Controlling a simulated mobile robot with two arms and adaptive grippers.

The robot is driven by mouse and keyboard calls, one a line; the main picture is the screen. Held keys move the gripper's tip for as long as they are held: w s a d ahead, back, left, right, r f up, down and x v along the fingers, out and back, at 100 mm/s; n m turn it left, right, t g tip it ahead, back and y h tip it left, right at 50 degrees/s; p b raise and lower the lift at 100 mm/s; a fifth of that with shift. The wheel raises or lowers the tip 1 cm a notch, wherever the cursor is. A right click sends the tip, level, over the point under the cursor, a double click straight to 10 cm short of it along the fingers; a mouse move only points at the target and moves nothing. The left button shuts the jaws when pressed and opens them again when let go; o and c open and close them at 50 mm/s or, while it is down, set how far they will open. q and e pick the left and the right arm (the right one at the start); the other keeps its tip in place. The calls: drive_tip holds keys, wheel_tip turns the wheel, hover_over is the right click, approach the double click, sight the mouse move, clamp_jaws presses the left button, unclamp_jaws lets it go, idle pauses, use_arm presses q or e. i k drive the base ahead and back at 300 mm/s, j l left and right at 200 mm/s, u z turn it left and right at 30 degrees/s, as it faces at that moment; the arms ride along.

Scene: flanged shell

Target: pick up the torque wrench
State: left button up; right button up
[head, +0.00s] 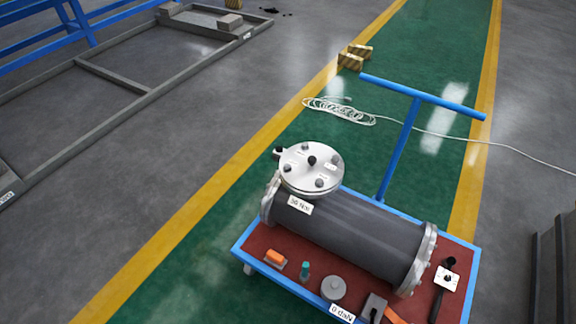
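A long dark tool lies at the right end of the red cart top, to the right of the shell. It has a black handle and a white square plate with a black knob, and looks like the torque wrench (437,304), though I cannot be sure. The dark grey flanged shell (345,233) lies across the cart, with a round white bolted cover (312,166) on its left end. Neither of my grippers is in view.
The blue-edged cart (262,241) also carries an orange-topped block (276,258), a teal-topped piece (305,270), a grey cylinder (333,288) and a grey block (375,308). Its blue push handle (410,125) rises behind. A white cable (340,110) lies coiled on the green floor.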

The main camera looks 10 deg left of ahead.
sight(448, 263)
drive_tip(key=z, duration=1.55)
